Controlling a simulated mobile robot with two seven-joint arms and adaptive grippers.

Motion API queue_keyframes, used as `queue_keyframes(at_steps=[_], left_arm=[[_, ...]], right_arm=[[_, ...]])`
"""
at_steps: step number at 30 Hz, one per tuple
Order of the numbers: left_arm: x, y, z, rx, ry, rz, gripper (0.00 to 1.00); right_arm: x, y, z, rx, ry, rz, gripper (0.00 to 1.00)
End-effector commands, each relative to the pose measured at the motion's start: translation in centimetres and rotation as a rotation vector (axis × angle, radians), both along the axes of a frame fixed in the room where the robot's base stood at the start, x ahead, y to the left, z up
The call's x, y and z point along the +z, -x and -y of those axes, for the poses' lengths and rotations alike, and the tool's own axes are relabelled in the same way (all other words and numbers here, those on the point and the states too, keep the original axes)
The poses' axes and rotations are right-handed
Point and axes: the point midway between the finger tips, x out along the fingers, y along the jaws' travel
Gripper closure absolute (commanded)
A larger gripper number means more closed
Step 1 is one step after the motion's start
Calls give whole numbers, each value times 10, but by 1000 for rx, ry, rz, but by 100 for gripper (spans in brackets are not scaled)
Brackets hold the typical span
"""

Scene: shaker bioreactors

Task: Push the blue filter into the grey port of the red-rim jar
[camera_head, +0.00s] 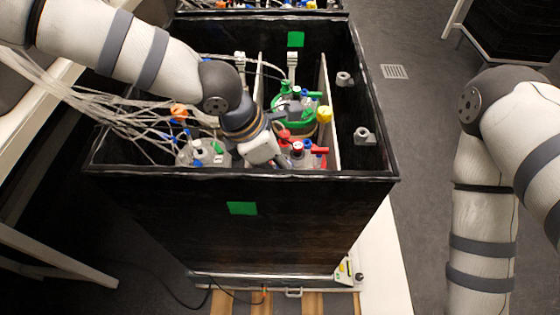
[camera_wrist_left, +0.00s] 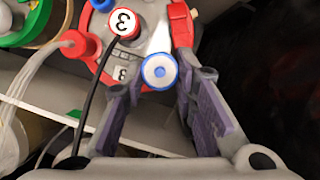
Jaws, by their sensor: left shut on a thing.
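The red-rim jar (camera_head: 312,163) stands in the front right part of the black box, partly hidden by my left gripper (camera_head: 282,157). My right gripper is outside the views.
A green-rim jar (camera_head: 296,118) stands behind the red-rim jar. Another jar (camera_head: 203,153) with cables stands left of my gripper. The black box wall (camera_head: 350,175) is close in front. A pale divider (camera_head: 329,112) runs at the right.

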Motion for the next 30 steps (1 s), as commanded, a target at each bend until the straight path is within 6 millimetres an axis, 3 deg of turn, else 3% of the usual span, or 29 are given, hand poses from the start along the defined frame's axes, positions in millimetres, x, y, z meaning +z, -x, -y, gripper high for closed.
queue_keyframes(at_steps=[6, 7, 9, 10, 20, 30], left_arm=[[-2, 0, 0, 0, -1, 0, 85], [-3, 0, 0, 0, -1, 0, 70], [-3, 0, 0, 0, -1, 0, 54], [-3, 0, 0, 0, -1, 0, 51], [2, 0, -2, 0, -1, 1, 51], [79, 10, -32, 2, 2, 3, 51]], right_arm=[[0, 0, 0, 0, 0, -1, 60], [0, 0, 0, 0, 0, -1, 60], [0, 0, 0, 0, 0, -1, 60], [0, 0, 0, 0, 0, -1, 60], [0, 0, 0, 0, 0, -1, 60], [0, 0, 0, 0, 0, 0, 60]])
